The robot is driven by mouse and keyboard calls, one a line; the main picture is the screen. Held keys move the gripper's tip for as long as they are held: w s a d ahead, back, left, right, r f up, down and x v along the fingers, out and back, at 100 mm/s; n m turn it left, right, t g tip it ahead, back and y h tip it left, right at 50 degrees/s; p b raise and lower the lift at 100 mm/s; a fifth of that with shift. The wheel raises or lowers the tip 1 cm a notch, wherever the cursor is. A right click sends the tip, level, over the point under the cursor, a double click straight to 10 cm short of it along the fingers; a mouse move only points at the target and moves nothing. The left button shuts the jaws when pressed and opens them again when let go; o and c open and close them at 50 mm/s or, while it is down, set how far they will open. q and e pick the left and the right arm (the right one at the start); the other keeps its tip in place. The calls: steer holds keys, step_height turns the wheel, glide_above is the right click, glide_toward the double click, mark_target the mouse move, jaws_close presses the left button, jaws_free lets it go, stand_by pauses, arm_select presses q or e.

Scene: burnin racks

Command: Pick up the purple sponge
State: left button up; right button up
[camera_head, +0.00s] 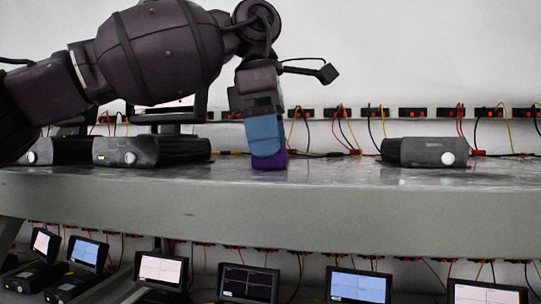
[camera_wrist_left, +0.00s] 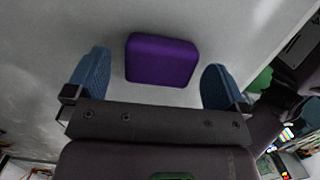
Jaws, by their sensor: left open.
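The purple sponge (camera_head: 269,161) sits on the grey shelf (camera_head: 330,215) in the head view, directly under my left gripper. My left gripper (camera_head: 265,150) points down, and its blue fingers hide the upper part of the sponge. In the left wrist view the sponge (camera_wrist_left: 162,60) is a rounded purple block between the two open blue fingertips (camera_wrist_left: 155,78), with a gap on each side.
Black boxes (camera_head: 150,150) stand on the shelf at the left, and another black box (camera_head: 425,152) stands at the right. A strip of sockets with red, yellow and black cables (camera_head: 350,115) runs along the back wall. Several small screens (camera_head: 248,283) stand below.

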arm_select(q)
steer(key=shift+d+f, duration=0.1)
steer(key=shift+f, duration=0.55)
steer(key=shift+c, duration=0.5)
steer(key=c, duration=0.9)
steer(key=shift+o, duration=0.2)
steer(key=shift+r, duration=5.05)
